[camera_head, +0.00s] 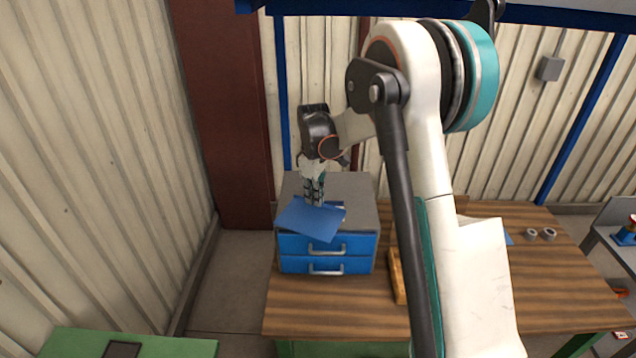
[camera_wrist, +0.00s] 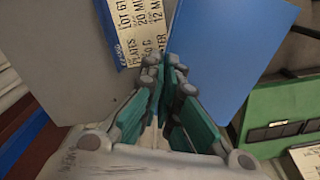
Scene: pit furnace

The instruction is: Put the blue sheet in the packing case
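The blue sheet (camera_head: 308,222) is at the top of the blue drawer unit, with its front corner out past the front edge. In the wrist view the sheet (camera_wrist: 220,45) fills the upper right. My gripper (camera_head: 314,199) points down at the sheet's back edge. In the wrist view its teal fingers (camera_wrist: 172,72) come close together at that edge and appear shut on it; the exact contact is partly hidden. I cannot clearly identify the packing case in either view.
The drawer unit (camera_head: 358,192) has a grey top and stands on a wooden table (camera_head: 460,310). A printed label (camera_wrist: 135,45) lies beside the sheet. A green surface (camera_head: 175,347) with a dark item is at lower left. A yellowish wooden piece (camera_head: 397,277) lies right of the drawers.

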